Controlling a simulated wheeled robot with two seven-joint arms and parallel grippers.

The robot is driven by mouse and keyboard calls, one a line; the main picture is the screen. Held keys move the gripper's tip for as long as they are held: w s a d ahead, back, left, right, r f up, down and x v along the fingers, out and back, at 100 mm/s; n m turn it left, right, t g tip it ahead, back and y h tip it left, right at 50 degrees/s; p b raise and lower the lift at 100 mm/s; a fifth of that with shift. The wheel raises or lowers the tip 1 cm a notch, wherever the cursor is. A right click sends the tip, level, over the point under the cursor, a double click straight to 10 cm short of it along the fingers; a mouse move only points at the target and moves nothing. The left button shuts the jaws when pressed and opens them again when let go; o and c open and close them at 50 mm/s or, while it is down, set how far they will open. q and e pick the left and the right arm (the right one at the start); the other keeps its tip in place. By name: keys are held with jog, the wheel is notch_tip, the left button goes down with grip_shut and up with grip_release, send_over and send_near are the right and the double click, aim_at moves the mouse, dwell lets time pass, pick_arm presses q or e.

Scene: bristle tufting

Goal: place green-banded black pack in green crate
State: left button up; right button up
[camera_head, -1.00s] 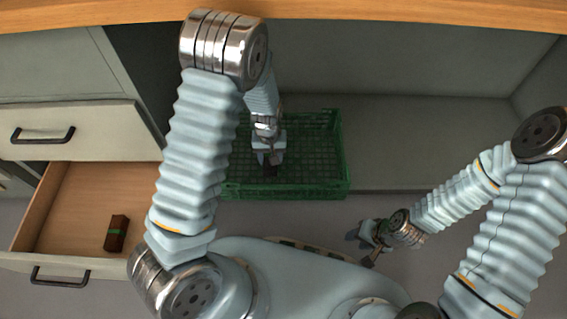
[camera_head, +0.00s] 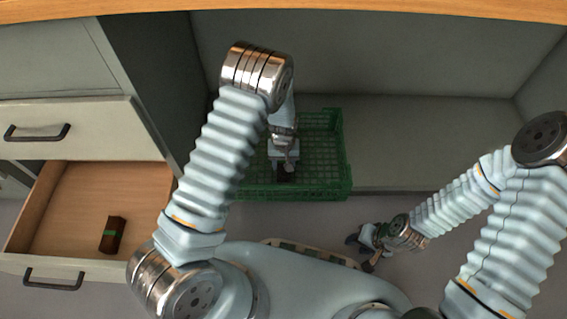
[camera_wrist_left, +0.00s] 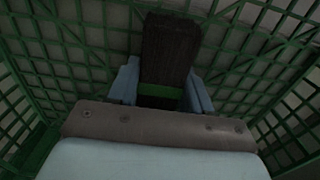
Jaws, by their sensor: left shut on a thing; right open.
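The green-banded black pack (camera_wrist_left: 168,55) is between the fingers of my left gripper (camera_wrist_left: 163,88) in the left wrist view, its green band just at the fingers. In the head view my left gripper (camera_head: 285,160) points down inside the green crate (camera_head: 335,187), and the pack (camera_head: 285,175) shows as a dark shape below it. The crate's lattice floor and walls surround the pack in the left wrist view. I cannot tell whether the pack touches the floor. My right gripper (camera_head: 364,249) is open and empty, low in front of the crate to the right.
An open wooden drawer (camera_head: 75,210) at left holds a dark brown pack with a green band (camera_head: 112,234). A closed drawer (camera_head: 70,132) is above it. The grey shelf right of the crate (camera_head: 430,140) is clear.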

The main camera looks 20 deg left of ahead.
pick_arm(q)
jog(key=shift+f, duration=0.2)
jog(key=o, duration=1.1)
jog(key=shift+r, duration=0.1)
jog(key=shift+r, duration=0.15)
notch_tip(320, 180, up, 12)
jog(key=p, duration=0.2)
jog(key=shift+p, duration=0.4)
